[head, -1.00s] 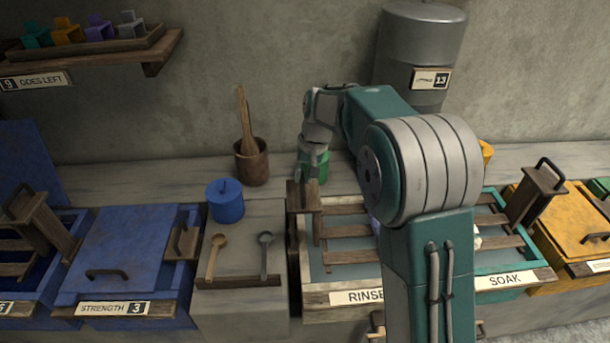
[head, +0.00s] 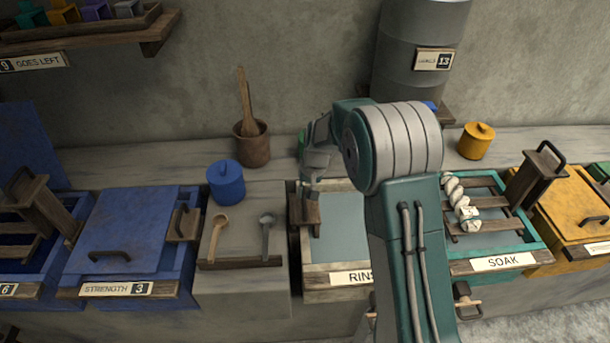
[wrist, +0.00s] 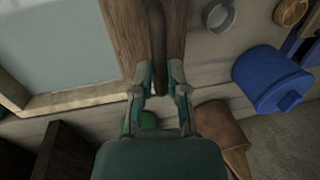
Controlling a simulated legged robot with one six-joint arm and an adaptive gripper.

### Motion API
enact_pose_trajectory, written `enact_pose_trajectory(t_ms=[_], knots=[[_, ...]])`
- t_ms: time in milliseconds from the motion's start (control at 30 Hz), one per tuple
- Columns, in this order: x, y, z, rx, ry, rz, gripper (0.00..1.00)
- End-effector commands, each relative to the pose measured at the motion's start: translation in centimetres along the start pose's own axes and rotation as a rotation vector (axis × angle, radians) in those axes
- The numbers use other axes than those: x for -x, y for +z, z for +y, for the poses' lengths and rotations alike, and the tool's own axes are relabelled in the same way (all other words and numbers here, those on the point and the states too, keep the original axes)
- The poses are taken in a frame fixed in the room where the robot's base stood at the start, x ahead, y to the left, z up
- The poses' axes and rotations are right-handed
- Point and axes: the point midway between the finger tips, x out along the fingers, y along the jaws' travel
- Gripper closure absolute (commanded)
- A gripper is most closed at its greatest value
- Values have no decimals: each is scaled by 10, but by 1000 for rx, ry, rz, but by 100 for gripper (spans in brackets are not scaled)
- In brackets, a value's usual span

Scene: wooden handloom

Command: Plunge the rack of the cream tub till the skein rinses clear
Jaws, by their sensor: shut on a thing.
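The cream tub (head: 340,282), labelled RINSE, stands in the middle of the head view with flat grey-blue water (head: 345,217) in it. The upright wooden post of its rack (head: 305,210) stands at the tub's left end; no slats show above the water. My gripper (head: 312,188) is shut on the dark handle of this rack (wrist: 157,42), which runs between the fingers (wrist: 161,84) in the wrist view. My arm hides the right part of the tub. No skein shows in the visible water, so its colour cannot be told.
To the right, the teal SOAK tub (head: 497,263) has a raised rack with a white twisted skein (head: 461,203). A blue lidded pot (head: 226,182), two ladles (head: 218,238) and a brown crock (head: 251,150) stand to the left. A green pot (wrist: 141,121) is close behind my gripper.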

Motion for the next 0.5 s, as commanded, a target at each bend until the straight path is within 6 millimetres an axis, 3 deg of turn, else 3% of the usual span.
enact_pose_trajectory(t_ms=[200,500], knots=[[-36,1,6,0,-1,-3,100],[-56,0,10,-1,-1,-1,100]])
